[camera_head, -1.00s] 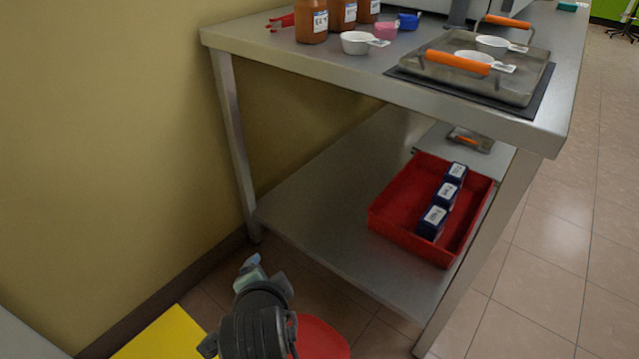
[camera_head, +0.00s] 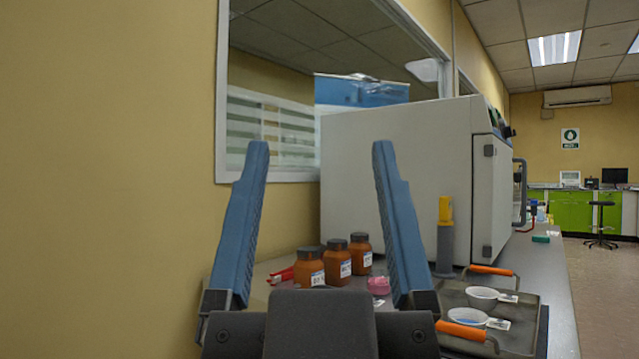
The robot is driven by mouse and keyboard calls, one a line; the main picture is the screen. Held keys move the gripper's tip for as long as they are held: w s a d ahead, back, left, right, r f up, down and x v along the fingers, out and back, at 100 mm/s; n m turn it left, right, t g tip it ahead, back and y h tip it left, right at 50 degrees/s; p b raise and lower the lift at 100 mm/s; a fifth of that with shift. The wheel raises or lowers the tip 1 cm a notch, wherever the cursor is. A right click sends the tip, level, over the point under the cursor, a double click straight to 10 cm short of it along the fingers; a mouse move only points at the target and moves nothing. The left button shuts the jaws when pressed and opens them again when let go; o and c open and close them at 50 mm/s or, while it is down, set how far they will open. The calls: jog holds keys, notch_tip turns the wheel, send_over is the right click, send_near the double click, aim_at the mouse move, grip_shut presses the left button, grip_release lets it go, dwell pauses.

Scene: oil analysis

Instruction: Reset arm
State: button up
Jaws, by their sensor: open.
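My gripper (camera_head: 313,150) stands up large in the foreground of the head view. Its two blue fingers point upward and are spread wide, with nothing between them but the view behind. The gripper's dark base covers the lower middle of the picture and hides part of the bench.
Behind stand several brown bottles (camera_head: 337,262), a pink cup (camera_head: 379,286) and a large grey-white machine (camera_head: 395,180). A metal tray (camera_head: 520,335) with orange handles and white cups (camera_head: 482,297) lies at the right. A yellow-and-grey upright object (camera_head: 445,235) stands by the machine. The yellow wall (camera_head: 110,180) is at the left.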

jog(key=shift+r, duration=0.1)
notch_tip(320, 180, up, 46)
jog(key=p, duration=4.5)
jog(key=shift+f+p, duration=0.25)
jog(key=shift+p, duration=0.15)
jog(key=shift+a, duration=0.1)
